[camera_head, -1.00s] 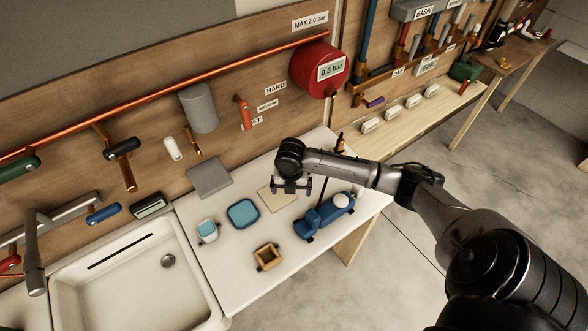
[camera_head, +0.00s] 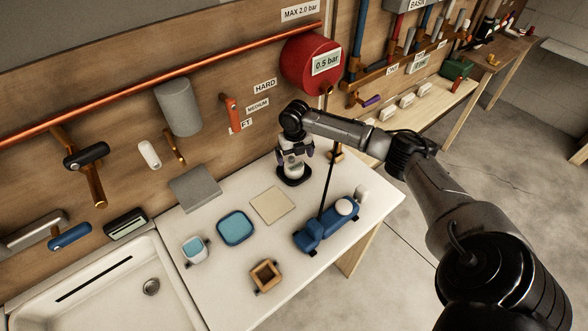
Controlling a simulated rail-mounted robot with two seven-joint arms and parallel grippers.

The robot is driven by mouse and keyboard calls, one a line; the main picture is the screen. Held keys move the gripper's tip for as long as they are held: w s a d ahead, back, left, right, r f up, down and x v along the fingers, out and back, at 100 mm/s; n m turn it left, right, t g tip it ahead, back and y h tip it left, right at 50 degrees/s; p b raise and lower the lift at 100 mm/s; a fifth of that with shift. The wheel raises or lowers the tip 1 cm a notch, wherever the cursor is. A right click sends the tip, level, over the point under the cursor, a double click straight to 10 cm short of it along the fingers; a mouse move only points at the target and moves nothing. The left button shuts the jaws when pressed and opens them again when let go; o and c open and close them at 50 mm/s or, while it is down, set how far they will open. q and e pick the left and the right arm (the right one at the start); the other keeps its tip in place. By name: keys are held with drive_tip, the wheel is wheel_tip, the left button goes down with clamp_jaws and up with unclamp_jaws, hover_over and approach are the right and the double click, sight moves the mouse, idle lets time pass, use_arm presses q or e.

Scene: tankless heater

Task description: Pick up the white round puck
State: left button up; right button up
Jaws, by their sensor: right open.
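A white round puck (camera_head: 346,206) sits on top of the blue device (camera_head: 318,231) on the white counter. A second small white piece (camera_head: 362,191) stands at the device's far right end, and the frames do not show clearly what it is. My right gripper (camera_head: 293,180) points down over the back of the counter, to the left of and behind the puck, well apart from it. It is open and nothing shows in it; its fingertips are small and dark. My left gripper is not in view.
A beige square pad (camera_head: 272,205), blue tray (camera_head: 236,228), small white cup (camera_head: 195,249) and wooden box (camera_head: 265,276) lie left of the device. A thin dark rod (camera_head: 327,183) rises between gripper and puck. The red tank (camera_head: 311,63) hangs on the wall behind.

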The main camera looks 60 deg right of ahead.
sight(294, 164)
drive_tip(key=shift+f+b, duration=0.3)
drive_tip(key=shift+f, duration=2.8)
drive_tip(key=shift+c, duration=0.4)
drive_tip(key=c, duration=0.9)
